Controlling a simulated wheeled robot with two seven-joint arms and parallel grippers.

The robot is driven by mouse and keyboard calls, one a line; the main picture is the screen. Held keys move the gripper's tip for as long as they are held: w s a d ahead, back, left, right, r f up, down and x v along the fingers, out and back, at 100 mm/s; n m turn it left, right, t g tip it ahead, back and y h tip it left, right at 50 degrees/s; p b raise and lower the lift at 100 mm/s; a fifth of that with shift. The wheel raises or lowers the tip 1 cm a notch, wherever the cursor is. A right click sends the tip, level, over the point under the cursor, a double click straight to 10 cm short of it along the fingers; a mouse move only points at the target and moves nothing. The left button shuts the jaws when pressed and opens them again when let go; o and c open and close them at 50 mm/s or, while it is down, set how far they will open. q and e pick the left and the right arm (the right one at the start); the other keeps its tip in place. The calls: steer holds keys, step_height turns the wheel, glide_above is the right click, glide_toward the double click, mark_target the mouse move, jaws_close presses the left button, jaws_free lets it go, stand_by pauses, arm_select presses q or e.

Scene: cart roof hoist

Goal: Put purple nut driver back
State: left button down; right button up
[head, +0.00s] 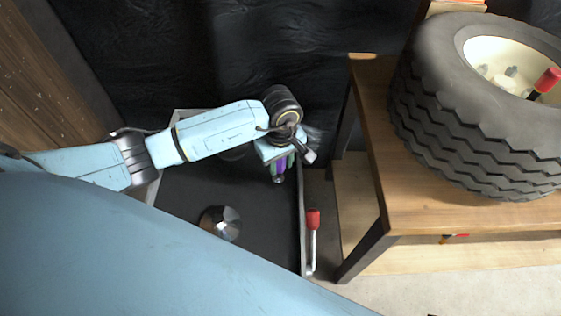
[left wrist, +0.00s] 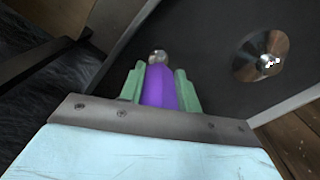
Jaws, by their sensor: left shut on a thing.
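The purple nut driver (left wrist: 158,88) is between the green fingers of my left gripper (left wrist: 160,86), which is shut on it. Its metal end points away from the gripper. In the head view the left gripper (head: 283,164) and the purple nut driver (head: 280,168) are above the right part of a dark tray (head: 190,190), near its right wall. From these views I cannot tell how far above the tray floor the driver is. My right gripper is not in view.
A shiny metal cone (head: 221,223) sits in the tray. A red-handled tool (head: 313,222) is at the tray's outer right side. A wooden table (head: 375,130) with a large tire (head: 470,110) stands at right. A red-handled tool (head: 546,82) is in the wheel.

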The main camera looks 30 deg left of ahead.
arm_select(q)
steer(key=c, duration=1)
jaws_free()
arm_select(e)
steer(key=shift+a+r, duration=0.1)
arm_select(q)
steer(key=shift+r, duration=0.15)
step_height(320, 180, up, 11)
steer(key=p, duration=0.3)
steer(key=shift+r, duration=0.5)
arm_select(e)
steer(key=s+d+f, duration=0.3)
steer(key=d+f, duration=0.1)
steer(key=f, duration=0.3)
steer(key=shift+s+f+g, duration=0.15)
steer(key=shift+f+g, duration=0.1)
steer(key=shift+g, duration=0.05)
